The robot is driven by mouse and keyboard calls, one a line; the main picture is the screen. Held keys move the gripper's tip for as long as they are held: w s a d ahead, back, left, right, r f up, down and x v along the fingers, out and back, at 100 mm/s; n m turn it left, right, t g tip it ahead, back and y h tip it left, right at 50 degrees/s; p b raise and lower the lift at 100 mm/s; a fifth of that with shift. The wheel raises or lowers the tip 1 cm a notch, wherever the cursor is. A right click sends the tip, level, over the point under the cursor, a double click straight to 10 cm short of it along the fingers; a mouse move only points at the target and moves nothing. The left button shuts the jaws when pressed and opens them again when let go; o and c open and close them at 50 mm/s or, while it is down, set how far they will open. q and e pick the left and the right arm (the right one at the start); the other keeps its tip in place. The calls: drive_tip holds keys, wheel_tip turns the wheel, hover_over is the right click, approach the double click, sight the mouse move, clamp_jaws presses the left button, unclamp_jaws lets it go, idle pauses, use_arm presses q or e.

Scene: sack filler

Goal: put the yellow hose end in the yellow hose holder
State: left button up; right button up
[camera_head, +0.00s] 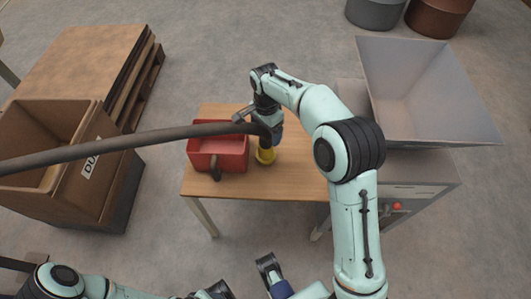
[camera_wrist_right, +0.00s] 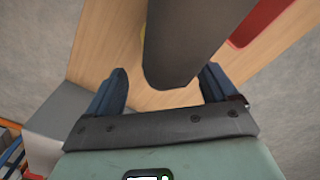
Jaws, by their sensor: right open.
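A yellow piece (camera_head: 266,156) stands on the small wooden table, right of the red bin. The dark hose (camera_head: 120,143) comes in from the left and bends down just above it. I cannot tell whether the yellow is the hose end, its holder or both together. My right gripper (camera_head: 262,128) is at the hose's bend, partly hidden by the hose. In the right wrist view, its blue fingers (camera_wrist_right: 163,88) are apart, with the dark hose (camera_wrist_right: 185,40) in front of the gap. My left gripper (camera_head: 270,268) is low at the bottom edge, partly cut off, its jaws unclear.
A red bin (camera_head: 232,148) with a dark handle sits on the wooden table (camera_head: 290,185). A large grey hopper (camera_head: 425,95) stands on a machine at right. A cardboard box (camera_head: 60,195) and wooden pallets (camera_head: 80,65) stand at left.

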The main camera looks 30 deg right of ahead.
sight(266, 142)
wheel_tip(266, 142, down, 6)
drive_tip(key=shift+f+b, duration=0.25)
drive_tip(key=shift+b, duration=0.45)
drive_tip(key=shift+c, duration=0.4)
drive_tip(key=shift+r, duration=0.1)
clamp_jaws()
